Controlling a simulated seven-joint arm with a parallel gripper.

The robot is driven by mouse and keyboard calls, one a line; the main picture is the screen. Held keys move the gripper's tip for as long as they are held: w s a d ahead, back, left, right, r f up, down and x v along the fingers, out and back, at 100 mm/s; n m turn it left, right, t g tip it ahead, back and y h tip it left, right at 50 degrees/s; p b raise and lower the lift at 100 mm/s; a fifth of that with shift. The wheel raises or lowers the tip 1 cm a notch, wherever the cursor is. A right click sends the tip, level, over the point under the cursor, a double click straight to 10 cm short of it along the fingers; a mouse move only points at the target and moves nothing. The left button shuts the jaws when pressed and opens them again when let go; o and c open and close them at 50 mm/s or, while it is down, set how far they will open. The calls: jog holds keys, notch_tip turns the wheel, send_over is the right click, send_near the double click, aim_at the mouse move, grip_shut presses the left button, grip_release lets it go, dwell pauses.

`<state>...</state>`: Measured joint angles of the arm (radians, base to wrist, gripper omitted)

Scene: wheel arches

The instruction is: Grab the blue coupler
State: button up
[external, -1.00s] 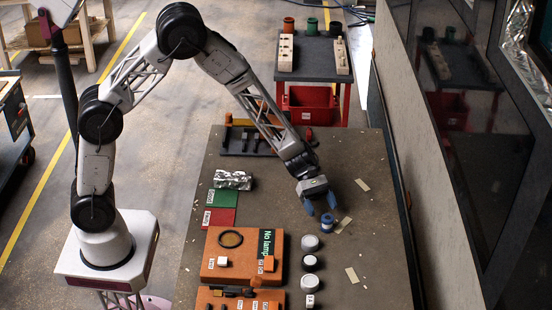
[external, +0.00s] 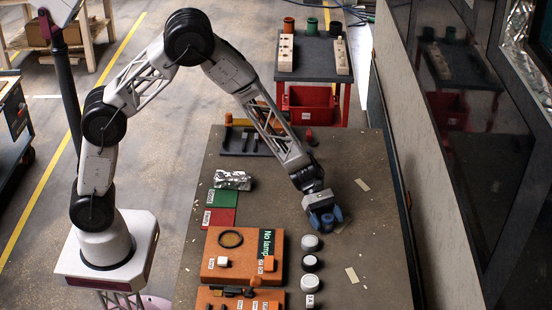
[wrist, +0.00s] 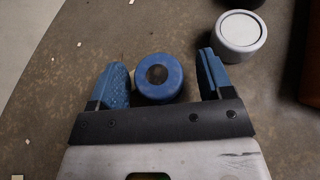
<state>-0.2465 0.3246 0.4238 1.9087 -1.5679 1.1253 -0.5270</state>
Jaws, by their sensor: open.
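The blue coupler (wrist: 160,78) is a short round ring with a dark hole in its middle. In the wrist view it sits on the table between the two blue fingers of my gripper (wrist: 163,80), nearer the left finger than the right. My gripper is open, with a clear gap to the right finger; I cannot tell whether the left finger touches the coupler. In the external view my gripper (external: 325,218) is low over the table and mostly hides the coupler.
A grey-white round cap (wrist: 239,36) lies just beyond the right finger. In the external view several round caps (external: 310,262) stand in a column beside the orange panel (external: 236,250). Small pale strips (external: 352,275) lie on the table, whose right part is mostly free.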

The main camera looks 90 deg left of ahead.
aim_at(328, 218)
dwell(0.6)
jog(key=c, duration=1)
jog(key=shift+r, duration=4.95)
